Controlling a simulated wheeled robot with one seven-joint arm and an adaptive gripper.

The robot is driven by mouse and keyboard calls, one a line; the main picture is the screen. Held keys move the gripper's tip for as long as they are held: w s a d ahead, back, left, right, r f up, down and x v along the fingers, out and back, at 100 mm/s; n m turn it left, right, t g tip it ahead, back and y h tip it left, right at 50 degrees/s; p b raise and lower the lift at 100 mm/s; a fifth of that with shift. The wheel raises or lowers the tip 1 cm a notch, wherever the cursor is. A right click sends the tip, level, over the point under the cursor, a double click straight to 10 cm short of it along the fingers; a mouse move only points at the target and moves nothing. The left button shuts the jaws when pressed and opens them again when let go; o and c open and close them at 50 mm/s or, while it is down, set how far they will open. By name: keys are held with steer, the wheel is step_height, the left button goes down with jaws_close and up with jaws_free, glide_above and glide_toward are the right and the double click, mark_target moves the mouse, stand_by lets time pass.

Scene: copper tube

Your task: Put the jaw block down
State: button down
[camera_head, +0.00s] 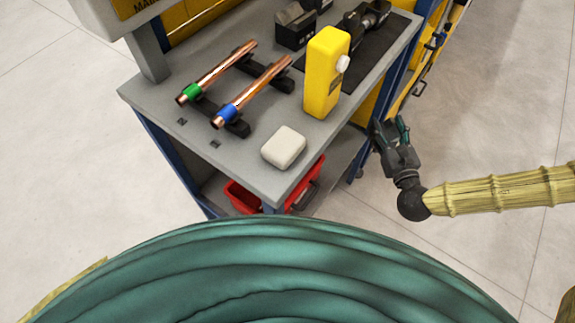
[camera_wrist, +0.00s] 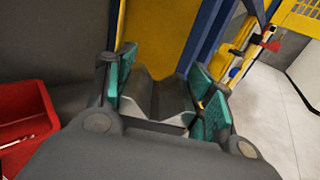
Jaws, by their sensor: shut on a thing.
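My gripper (camera_head: 391,132) is to the right of the workbench, beside its right edge and apart from the bench top. In the wrist view, its teal finger pads (camera_wrist: 165,88) are shut on a dark grey jaw block (camera_wrist: 158,97) with a V-shaped notch. In the head view the held block is small and dark among the fingers, hard to make out. Another dark notched block (camera_head: 295,27) stands at the back of the bench, left of the dark mat (camera_head: 366,61).
The grey bench top (camera_head: 242,158) holds two copper tubes (camera_head: 228,68) on dark supports, a yellow device (camera_head: 322,75), a white block (camera_head: 284,147) and a dark vise-like tool (camera_head: 368,17). A red bin (camera_head: 241,197) is on the lower shelf. Floor is clear right of the bench.

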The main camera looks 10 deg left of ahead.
steer(key=y+b, duration=0.1)
steer(key=a+f+n+g+y+b, duration=0.1)
steer(key=shift+w+a+f+n+b, duration=0.1)
steer(key=shift+w+f+n+b, duration=0.05)
steer(key=shift+w+n+b, duration=0.2)
steer(key=f+n+g+y+b, duration=0.1)
steer(key=b, duration=0.1)
steer(key=a+f+n+y+b, duration=0.1)
steer(key=y+b, duration=0.1)
steer(key=shift+a+g, duration=0.2)
steer(key=shift+g, duration=0.2)
steer(key=f+n+g+y+b, duration=0.1)
steer(key=b, duration=0.1)
steer(key=f+b, duration=0.1)
steer(key=b, duration=0.1)
steer(key=shift+a+f+n+g+y, duration=0.15)
steer(key=shift+a+n+g+y, duration=0.2)
steer(key=shift+a+g+y, duration=0.05)
step_height(320, 180, down, 11)
steer(key=n+g+y+b, duration=0.3)
steer(key=n+g+b, duration=0.1)
steer(key=b, duration=0.8)
steer(key=shift+d+g+b, duration=0.4)
steer(key=shift+g, duration=0.3)
steer(key=shift+f, duration=0.1)
